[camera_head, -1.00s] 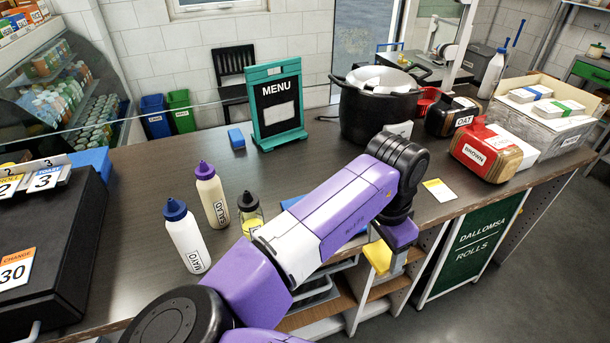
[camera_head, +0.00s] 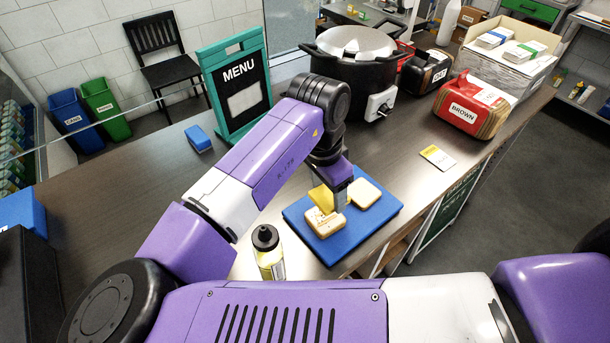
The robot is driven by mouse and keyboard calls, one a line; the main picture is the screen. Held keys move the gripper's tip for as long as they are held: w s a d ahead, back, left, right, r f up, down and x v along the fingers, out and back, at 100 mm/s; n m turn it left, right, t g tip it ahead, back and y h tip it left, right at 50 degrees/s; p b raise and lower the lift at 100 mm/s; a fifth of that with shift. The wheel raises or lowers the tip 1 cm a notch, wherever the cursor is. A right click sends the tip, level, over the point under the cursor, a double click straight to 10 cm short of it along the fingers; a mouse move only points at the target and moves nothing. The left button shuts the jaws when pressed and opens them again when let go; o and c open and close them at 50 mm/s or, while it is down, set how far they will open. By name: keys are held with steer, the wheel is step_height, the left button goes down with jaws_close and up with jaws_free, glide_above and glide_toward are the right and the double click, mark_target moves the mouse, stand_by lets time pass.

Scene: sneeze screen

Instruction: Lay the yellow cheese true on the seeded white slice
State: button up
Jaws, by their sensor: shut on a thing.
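The yellow cheese (camera_head: 321,198) is a flat slice held in my gripper (camera_head: 338,207), which is shut on it and points down over the blue board (camera_head: 340,245). The cheese shows at the left of the jaws, looking tilted, partly hidden by them. A pale slice with darker specks, which looks like the seeded white slice (camera_head: 324,224), lies on the board just below and in front of the cheese. I cannot tell whether the cheese touches it.
A bottle with a black cap (camera_head: 268,252) stands left of the board, near it. A black pot (camera_head: 352,75), the menu stand (camera_head: 235,85) and a blue block (camera_head: 198,138) are behind. A small card (camera_head: 437,157) and a BROWN bread bag (camera_head: 474,108) are right.

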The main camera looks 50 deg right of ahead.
steer(key=shift+w, duration=0.15)
stand_by(0.3)
steer(key=b, duration=0.3)
glide_above(323, 218)
steer(key=shift+d+f, duration=0.1)
steer(key=shift+f, duration=2.35)
steer(key=shift+f+b, duration=1.15)
steer(key=shift+f, duration=0.2)
steer(key=o, duration=1.4)
steer(key=shift+o, duration=0.2)
steer(key=shift+w+a+r+b, duration=0.1)
steer(key=shift+a+r+b, duration=0.1)
steer(key=shift+r, duration=1.1)
steer(key=shift+a+r+b, duration=0.1)
steer(key=shift+a+r, duration=0.05)
steer(key=shift+r, duration=1.15)
steer(key=shift+w+a+r+b, duration=0.1)
steer(key=shift+a+r, duration=0.1)
steer(key=shift+r, duration=1.1)
